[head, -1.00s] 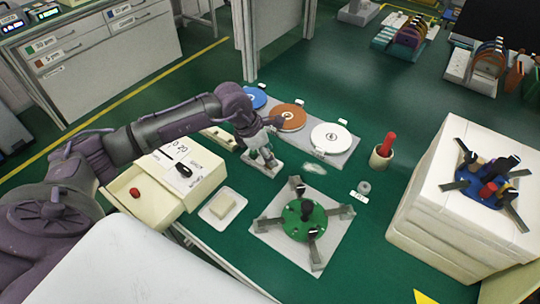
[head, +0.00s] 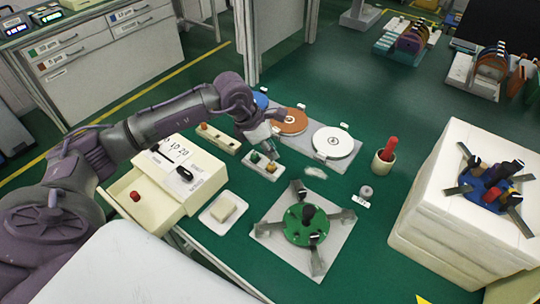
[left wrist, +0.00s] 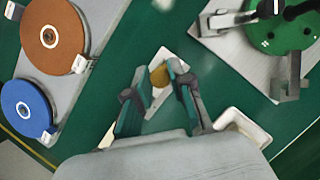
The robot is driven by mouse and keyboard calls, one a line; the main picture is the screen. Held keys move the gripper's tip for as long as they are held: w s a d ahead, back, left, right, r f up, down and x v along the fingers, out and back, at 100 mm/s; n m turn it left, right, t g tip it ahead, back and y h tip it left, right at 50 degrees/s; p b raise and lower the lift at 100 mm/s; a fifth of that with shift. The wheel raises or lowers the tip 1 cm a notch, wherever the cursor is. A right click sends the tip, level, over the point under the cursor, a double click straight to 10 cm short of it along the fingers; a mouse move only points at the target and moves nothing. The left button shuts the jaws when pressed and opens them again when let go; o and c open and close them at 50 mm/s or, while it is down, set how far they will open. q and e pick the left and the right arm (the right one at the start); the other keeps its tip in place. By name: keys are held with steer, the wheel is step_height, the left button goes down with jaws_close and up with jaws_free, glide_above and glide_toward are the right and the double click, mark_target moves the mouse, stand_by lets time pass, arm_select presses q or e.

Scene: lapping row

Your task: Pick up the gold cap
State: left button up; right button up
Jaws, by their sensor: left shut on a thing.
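The gold cap (head: 271,168) shows at the right end of a small cream holder (head: 246,160), just below my left gripper (head: 274,154). A green cap (head: 255,157) is beside it on the holder. In the left wrist view the gold cap (left wrist: 160,76) is between the two fingertips of my left gripper (left wrist: 158,78), which is shut on it. The pale holder shows behind it there. I cannot tell whether the cap is clear of the holder. My right gripper is not in view.
A second cream holder (head: 220,138) stands to the left. Behind is a grey strip with discs, including a white disc (head: 333,142). A green fixture with metal arms (head: 305,225) stands in front. A cream box with an open drawer (head: 150,196) is at left.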

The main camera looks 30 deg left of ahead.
arm_select(q)
steer(key=s+d+r+b, duration=0.1)
steer(key=s+d+r, duration=0.5)
steer(key=d, duration=0.3)
steer(key=shift+s+d+r, duration=0.25)
steer(key=shift+d+r, duration=0.1)
steer(key=shift+r, duration=0.55)
